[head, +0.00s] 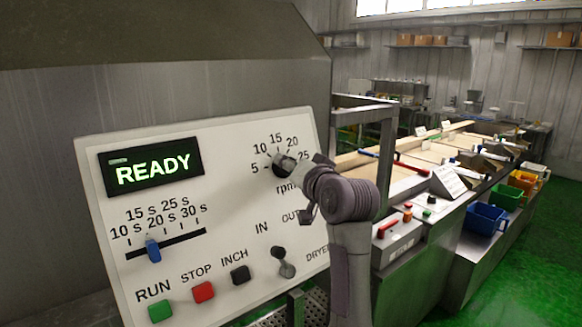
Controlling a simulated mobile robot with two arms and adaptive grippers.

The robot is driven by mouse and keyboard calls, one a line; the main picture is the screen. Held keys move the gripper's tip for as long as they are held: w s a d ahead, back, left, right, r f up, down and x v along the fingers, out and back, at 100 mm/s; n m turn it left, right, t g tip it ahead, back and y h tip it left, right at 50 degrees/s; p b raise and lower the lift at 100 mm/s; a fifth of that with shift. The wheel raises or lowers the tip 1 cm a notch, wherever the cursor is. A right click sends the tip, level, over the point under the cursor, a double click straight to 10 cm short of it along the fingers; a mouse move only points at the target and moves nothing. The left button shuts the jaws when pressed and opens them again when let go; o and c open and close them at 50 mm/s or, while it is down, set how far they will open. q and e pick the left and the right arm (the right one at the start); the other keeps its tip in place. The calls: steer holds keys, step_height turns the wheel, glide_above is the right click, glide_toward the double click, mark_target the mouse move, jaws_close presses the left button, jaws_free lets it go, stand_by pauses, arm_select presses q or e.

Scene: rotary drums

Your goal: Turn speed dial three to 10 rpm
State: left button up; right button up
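The speed dial (279,170) is a dark round knob on the white control panel, with 5, 10, 15, 20 and 25 printed in an arc above it and "rpm" below. My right gripper (290,163) is at the dial, coming from the right, and covers much of it. The fingertips are small and overlap the knob, so I cannot tell whether they grip it or where its pointer stands. The dial's own number is not readable. My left gripper is not in view.
The panel has a lit READY display (152,166), a blue slider (153,250), green RUN (160,310), red STOP (204,292) and black INCH (240,274) buttons, and an IN/OUT lever (283,261) below the dial. A bench with blue bin (486,219) stands right.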

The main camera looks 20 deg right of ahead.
stand_by(0.4)
steer(key=o, duration=1.1)
steer(key=shift+o, duration=0.2)
steer(key=s+d, duration=0.1)
steer(key=s, duration=1)
steer(key=shift+s+d+r, duration=0.25)
steer(key=shift+s+r, duration=0.15)
steer(key=shift+r, duration=0.05)
steer(key=shift+f, duration=0.1)
